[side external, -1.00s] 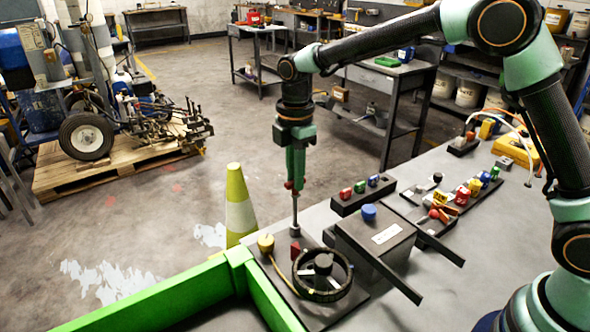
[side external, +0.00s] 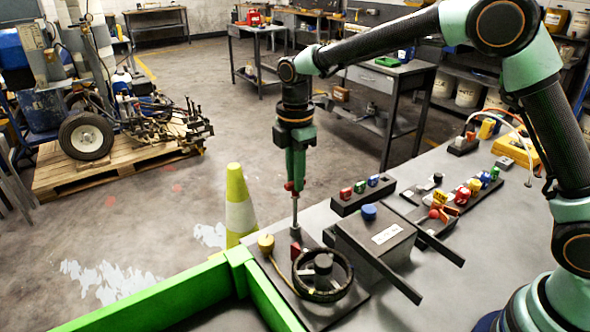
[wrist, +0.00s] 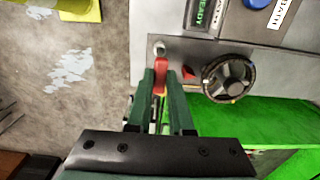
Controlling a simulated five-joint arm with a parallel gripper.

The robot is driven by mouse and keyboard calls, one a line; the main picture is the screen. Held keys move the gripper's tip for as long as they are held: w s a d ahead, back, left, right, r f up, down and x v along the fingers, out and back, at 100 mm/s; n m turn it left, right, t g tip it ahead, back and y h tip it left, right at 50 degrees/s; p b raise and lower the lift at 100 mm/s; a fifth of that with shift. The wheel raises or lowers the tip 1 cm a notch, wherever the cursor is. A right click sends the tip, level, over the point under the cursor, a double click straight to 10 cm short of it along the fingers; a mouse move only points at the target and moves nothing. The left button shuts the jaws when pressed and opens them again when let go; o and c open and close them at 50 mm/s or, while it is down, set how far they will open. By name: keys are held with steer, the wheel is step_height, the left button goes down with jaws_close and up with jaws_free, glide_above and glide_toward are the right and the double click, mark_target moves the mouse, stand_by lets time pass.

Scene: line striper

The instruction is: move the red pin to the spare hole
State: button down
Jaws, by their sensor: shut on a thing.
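My gripper (side external: 294,184) is shut on the red pin, whose red head (side external: 291,186) shows between the fingertips. Its metal shaft (side external: 295,210) hangs near upright below, down to the grey plate. In the wrist view the red head (wrist: 160,80) sits between the green fingers of my gripper (wrist: 160,75). A round metal collar (wrist: 158,48) shows just beyond the head. I cannot tell whether the shaft's lower end is in a hole or above it. A red wedge (side external: 296,249) stands beside the shaft's foot, also in the wrist view (wrist: 188,72).
A black handwheel (side external: 322,274) and a yellow knob (side external: 266,243) stand close to the shaft. A box with a blue button (side external: 369,212) is to the right. Green rails (side external: 150,300) run in front. A yellow-white cone (side external: 239,205) stands behind left.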

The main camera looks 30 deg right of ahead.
steer(key=shift+f, duration=1.05)
steer(key=shift+c, duration=2.1)
jaws_free()
steer(key=shift+r, duration=3.5)
